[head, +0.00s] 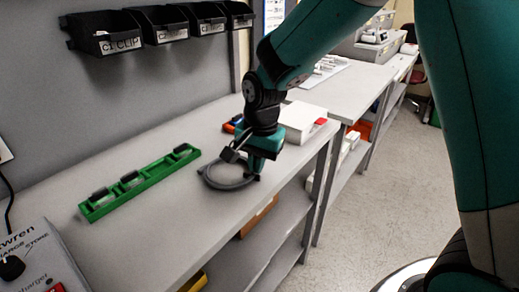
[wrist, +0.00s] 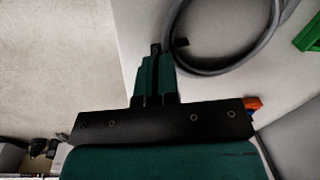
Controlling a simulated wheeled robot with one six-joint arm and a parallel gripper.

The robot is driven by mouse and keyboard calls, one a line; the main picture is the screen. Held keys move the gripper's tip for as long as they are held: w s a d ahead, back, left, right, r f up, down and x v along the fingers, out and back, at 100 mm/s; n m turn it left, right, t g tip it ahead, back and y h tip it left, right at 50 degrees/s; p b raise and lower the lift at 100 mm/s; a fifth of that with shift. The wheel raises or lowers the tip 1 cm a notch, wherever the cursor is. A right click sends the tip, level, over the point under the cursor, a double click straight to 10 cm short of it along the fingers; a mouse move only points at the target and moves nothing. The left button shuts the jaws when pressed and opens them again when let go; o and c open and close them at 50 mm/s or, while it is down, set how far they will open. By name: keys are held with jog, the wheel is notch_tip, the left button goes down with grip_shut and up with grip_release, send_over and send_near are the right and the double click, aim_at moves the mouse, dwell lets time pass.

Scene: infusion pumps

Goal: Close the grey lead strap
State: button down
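The grey lead (head: 226,184) lies as a coiled loop near the front edge of the grey table. In the wrist view its coil (wrist: 273,35) fills the upper right. A small black piece (wrist: 182,42), perhaps its strap, sits on the coil's near side. My gripper (head: 255,172) is low at the right side of the coil, close to the table. In the wrist view my gripper (wrist: 155,52) has its fingers close together, left of the black piece. A dark bit shows at the fingertips; I cannot tell whether it is part of the strap.
A green rack (head: 140,183) with dark items lies left of the coil. A white box (head: 303,118) and an orange-and-blue item (head: 233,123) are behind my gripper. Black bins (head: 105,32) hang on the wall. A charger unit (head: 38,262) stands front left.

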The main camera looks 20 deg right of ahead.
jog(key=g+h+p, duration=0.1)
jog(key=p, duration=0.1)
jog(key=g+h+p, duration=0.1)
jog(key=a+p, duration=0.1)
jog(key=p, duration=0.1)
jog(key=shift+w+r+g+h+p, duration=0.3)
jog(key=shift+w+g+h+p, duration=0.05)
jog(key=shift+w+g+h, duration=0.05)
jog(key=g+h+p, duration=0.2)
jog(key=p, duration=0.1)
jog(key=f+h+p, duration=0.1)
jog(key=p, duration=0.1)
jog(key=shift+w+a+f+g, duration=0.1)
jog(key=shift+w+a+g, duration=0.25)
jog(key=shift+w+g, duration=0.05)
